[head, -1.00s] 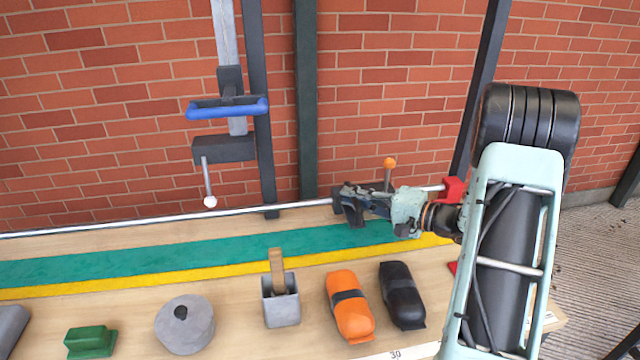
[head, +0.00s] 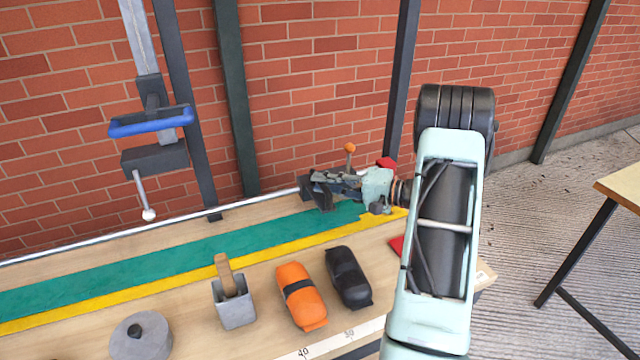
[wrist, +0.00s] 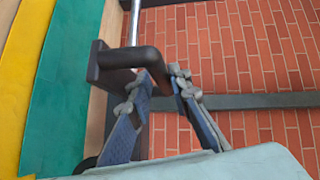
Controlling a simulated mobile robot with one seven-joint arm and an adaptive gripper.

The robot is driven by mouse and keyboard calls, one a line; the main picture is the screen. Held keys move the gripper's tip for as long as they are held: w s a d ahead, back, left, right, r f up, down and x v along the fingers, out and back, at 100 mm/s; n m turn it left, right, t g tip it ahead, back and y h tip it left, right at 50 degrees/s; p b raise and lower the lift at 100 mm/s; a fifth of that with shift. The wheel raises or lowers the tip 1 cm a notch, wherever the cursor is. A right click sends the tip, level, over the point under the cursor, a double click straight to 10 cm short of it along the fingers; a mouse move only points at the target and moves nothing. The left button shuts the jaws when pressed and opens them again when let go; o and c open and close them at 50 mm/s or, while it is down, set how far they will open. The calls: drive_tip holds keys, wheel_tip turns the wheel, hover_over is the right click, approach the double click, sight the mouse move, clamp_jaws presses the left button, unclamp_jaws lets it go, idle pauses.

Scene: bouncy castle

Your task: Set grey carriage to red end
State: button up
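The grey carriage (head: 309,189) sits on the steel rail at the back of the bench, a short way left of the red end (head: 386,162). In the wrist view its dark block (wrist: 94,62) is on the rod, with a curved dark handle (wrist: 138,55) standing out from it. My gripper (head: 328,184) is at the carriage. In the wrist view its two fingers (wrist: 162,80) lie on either side of the handle and appear closed on it. The lower part of the handle is hidden between the fingers. An orange knob (head: 350,147) shows just behind my gripper.
A blue-handled slide (head: 152,122) and a white-tipped lever (head: 148,214) are on the post at left. Another table (head: 624,186) is at far right.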

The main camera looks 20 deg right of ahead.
drive_tip(key=shift+a, duration=0.15)
drive_tip(key=v, duration=1.2)
idle(0.3)
